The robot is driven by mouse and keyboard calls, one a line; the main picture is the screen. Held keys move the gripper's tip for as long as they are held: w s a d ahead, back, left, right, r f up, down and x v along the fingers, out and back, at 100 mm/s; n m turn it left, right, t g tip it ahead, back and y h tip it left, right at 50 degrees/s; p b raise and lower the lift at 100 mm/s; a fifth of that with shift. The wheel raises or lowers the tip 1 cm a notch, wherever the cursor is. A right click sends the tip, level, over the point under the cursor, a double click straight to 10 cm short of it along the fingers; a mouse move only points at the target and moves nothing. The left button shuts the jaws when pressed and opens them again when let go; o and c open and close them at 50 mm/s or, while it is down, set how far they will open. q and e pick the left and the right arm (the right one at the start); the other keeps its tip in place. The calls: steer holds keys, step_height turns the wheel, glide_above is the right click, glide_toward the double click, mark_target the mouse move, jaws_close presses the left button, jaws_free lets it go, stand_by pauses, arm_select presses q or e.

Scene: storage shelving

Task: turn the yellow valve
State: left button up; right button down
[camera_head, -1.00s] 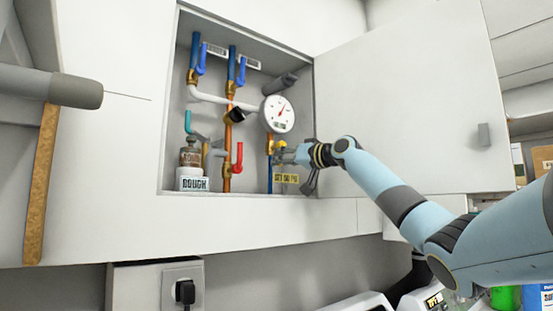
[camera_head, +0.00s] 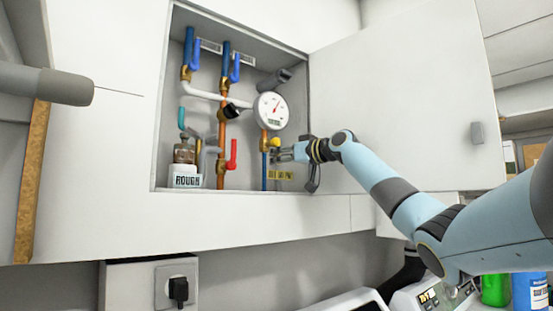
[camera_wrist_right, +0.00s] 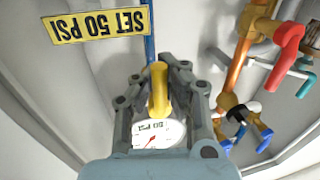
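The yellow valve handle (camera_head: 275,143) is in the recessed wall cabinet, on the right-hand pipe below the round gauge (camera_head: 271,110). In the right wrist view the yellow handle (camera_wrist_right: 159,88) stands between the two fingers of my right gripper (camera_wrist_right: 160,78). The fingers are apart, one on each side of it; I cannot tell whether either touches it. In the head view my right gripper (camera_head: 288,153) reaches in from the right at the valve. A yellow "SET 50 PSI" tag (camera_wrist_right: 95,25) hangs near it.
The cabinet's open door (camera_head: 400,110) stands behind my right arm. Red (camera_head: 232,155), blue (camera_head: 235,70) and teal (camera_head: 182,118) valve handles are to the left in the cabinet.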

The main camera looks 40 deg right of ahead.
steer(key=c, duration=2)
jaws_free()
steer(key=shift+f, duration=0.25)
steer(key=o, duration=0.7)
steer(key=shift+s+d+r, duration=0.1)
steer(key=shift+s+r, duration=0.1)
steer(key=shift+c, duration=0.2)
steer(key=shift+w, duration=0.1)
steer(key=s, duration=0.7)
steer(key=shift+s+d, duration=0.2)
